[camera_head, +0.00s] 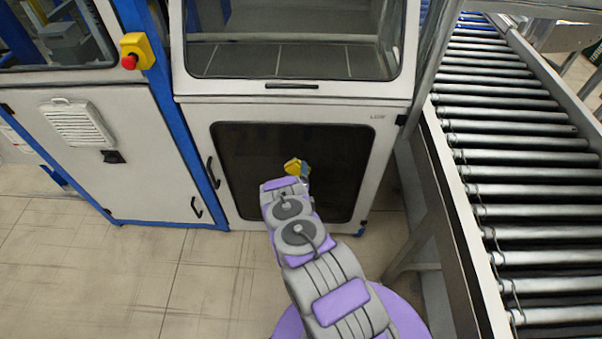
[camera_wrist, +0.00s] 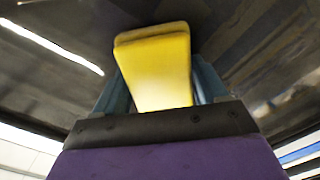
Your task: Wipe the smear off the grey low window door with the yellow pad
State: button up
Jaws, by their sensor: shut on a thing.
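The grey low window door (camera_head: 231,222) has a dark window pane (camera_head: 240,150) and stands in the middle of the head view. My gripper (camera_head: 303,170) is in front of the pane, near its middle. It is shut on the yellow pad (camera_head: 292,166). In the wrist view the yellow pad (camera_wrist: 158,65) stands out between the two blue-grey fingers of my gripper (camera_wrist: 160,85), with the dark pane beyond it. I cannot tell whether the pad touches the pane. I cannot make out a smear for certain; faint pale marks show at the right of the wrist view.
A roller conveyor (camera_head: 520,180) runs along the right, with its metal frame close to the door. A white cabinet door (camera_head: 120,170) is at the left, below a red stop button on a yellow box (camera_head: 138,52). The tiled floor (camera_head: 130,275) at the lower left is clear.

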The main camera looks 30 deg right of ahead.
aim_at(279, 165)
jog(key=shift+w+a+r+b, duration=0.1)
jog(key=shift+w+a+b, duration=0.5)
jog(key=shift+a, duration=0.5)
jog(key=shift+w+a+f+b, duration=0.1)
jog(key=shift+w+a+b, duration=0.25)
jog(key=shift+w+a, duration=0.65)
jog(key=shift+w+a+r+b, duration=0.1)
jog(key=shift+w+a+b, duration=0.45)
jog(key=shift+a, duration=0.65)
jog(key=shift+s, duration=0.1)
jog(key=shift+p+v, duration=0.5)
jog(key=shift+v, duration=2.45)
jog(key=shift+v, duration=1.55)
